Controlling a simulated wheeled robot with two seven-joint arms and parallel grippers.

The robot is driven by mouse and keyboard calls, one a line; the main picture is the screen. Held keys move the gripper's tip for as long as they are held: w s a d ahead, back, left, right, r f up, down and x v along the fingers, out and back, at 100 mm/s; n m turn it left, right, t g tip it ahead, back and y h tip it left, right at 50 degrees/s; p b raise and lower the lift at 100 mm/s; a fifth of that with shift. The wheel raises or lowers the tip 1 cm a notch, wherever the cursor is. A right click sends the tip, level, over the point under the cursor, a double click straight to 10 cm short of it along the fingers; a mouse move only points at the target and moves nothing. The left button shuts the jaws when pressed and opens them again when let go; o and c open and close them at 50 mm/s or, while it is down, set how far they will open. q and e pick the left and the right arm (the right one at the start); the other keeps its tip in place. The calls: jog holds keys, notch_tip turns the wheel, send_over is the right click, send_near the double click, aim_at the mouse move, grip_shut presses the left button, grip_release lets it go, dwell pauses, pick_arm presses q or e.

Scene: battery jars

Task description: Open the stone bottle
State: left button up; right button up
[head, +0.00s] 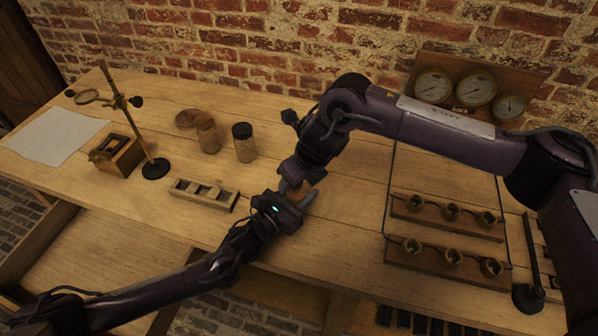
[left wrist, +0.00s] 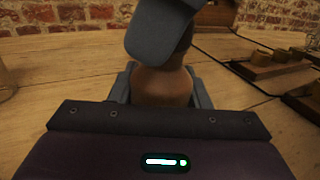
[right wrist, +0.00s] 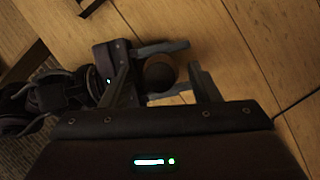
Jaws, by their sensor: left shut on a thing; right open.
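The stone bottle (left wrist: 163,86) is a brown, round-shouldered bottle standing upright on the table. My left gripper (head: 296,194) is shut on its body, with one finger on each side. In the head view, the bottle (head: 301,188) is mostly hidden by the two grippers. In the right wrist view, I look down on its dark round top (right wrist: 160,72) between the left gripper's fingers. My right gripper (right wrist: 163,80) is open above the bottle, its fingers on either side of the top with gaps. In the left wrist view, a right finger hides the neck and top.
A cork-coloured jar (head: 208,136) and a dark-lidded jar (head: 244,143) stand farther back. A wooden tray (head: 203,195) lies left of my left gripper. A magnifier stand (head: 155,168) is farther left. Racks with brass cups (head: 450,222) stand right, and gauges (head: 470,88) at the wall.

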jog(key=c, duration=1.2)
jog(key=shift+r, duration=0.15)
jog(key=shift+r, duration=1.05)
jog(key=shift+r, duration=2)
pick_arm(q)
jog(key=o, duration=1.5)
jog(key=shift+c, duration=0.2)
